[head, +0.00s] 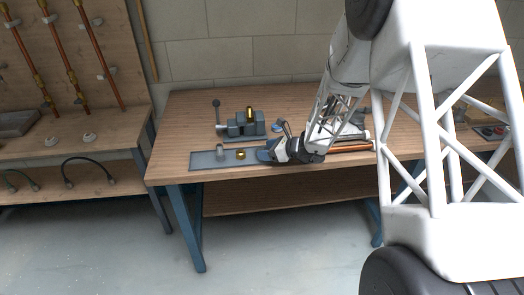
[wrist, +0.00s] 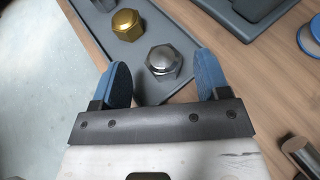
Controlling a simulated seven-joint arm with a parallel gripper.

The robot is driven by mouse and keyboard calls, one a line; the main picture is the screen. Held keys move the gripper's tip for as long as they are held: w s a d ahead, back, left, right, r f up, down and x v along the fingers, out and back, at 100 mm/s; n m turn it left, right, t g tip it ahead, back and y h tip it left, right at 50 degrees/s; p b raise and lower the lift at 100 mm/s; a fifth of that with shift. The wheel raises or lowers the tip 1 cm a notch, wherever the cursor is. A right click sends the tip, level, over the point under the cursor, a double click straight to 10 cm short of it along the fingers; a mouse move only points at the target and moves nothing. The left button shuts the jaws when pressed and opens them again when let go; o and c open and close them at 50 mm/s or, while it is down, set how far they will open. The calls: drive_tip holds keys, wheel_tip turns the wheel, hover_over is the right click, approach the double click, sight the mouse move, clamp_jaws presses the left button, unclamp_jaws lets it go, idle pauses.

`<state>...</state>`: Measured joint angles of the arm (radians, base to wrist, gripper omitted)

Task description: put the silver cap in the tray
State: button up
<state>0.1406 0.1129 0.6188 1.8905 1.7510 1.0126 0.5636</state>
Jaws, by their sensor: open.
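The silver cap (wrist: 163,62) is a hexagonal metal cap on a flat grey plate (wrist: 182,95) in the wrist view. My gripper (wrist: 164,72) is open, with one blue fingertip on each side of the cap and a gap to both. In the head view my gripper (head: 268,152) is low over the right end of the same grey plate (head: 203,161), and I cannot make out the silver cap there. A brass cap (wrist: 127,22) sits beyond the silver one; it also shows in the head view (head: 240,154). I cannot tell for sure which thing is the tray.
A grey vise (head: 240,125) with a brass piece stands behind the plate. A grey upright fitting (head: 220,150) stands on the plate. A copper pipe (head: 350,149) lies right of my gripper. A shallow grey container (head: 15,124) sits on the left bench.

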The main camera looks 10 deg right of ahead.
drive_tip(key=v, duration=0.9)
idle(0.5)
drive_tip(key=s+a+r+n+g+h, duration=0.2)
drive_tip(key=s+a+r+n+g, duration=0.1)
drive_tip(key=s+r+n, duration=0.55)
drive_tip(key=s+a+r+n+g+h, duration=0.1)
drive_tip(key=s+a+r+n+g, duration=0.35)
drive_tip(key=s, duration=0.65)
drive_tip(key=s+d+r+n+t+h, duration=0.1)
drive_tip(key=s+r+n+h, duration=0.3)
drive_tip(key=s, duration=0.6)
drive_tip(key=s+d+r+n+t+h, duration=0.2)
drive_tip(key=s+d+r+n+h, duration=0.2)
drive_tip(key=s+n, duration=0.3)
drive_tip(key=s, duration=0.3)
drive_tip(key=shift+d+n, duration=0.25)
drive_tip(key=shift+n, duration=0.05)
